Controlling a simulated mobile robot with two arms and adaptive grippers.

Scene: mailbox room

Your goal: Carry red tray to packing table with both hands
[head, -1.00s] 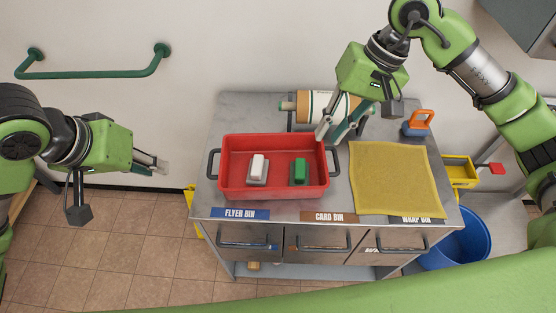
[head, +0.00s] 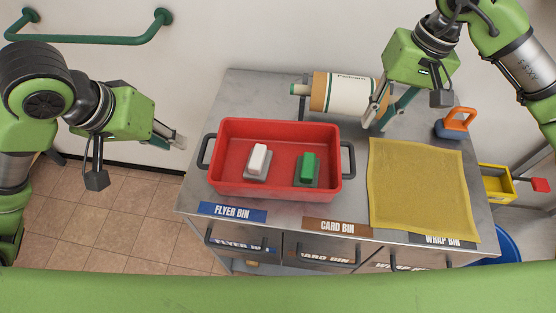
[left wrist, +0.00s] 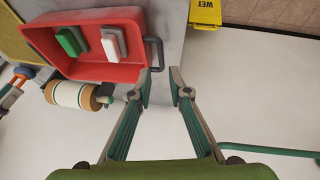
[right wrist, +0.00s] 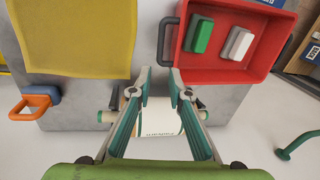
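The red tray (head: 276,190) sits on the grey metal packing table (head: 190,190), with a dark handle at each end. A white block (head: 259,158) and a green block (head: 307,167), each on a grey base, lie in it. My left gripper (head: 180,141) is off the table's left side, left of the tray's left handle (head: 205,151); in the left wrist view its fingers (left wrist: 159,90) are apart and empty. My right gripper (head: 375,115) is above the table's back, behind and right of the right handle (head: 348,159); in the right wrist view its fingers (right wrist: 159,90) are apart and empty.
A wrap roll (head: 343,93) lies at the table's back, close to my right gripper. A yellow cloth (head: 420,190) covers the right part. An orange-handled tool (head: 456,123) stands at the back right. A green wall rail (head: 90,38) is at upper left. Drawers (head: 330,250) line the front.

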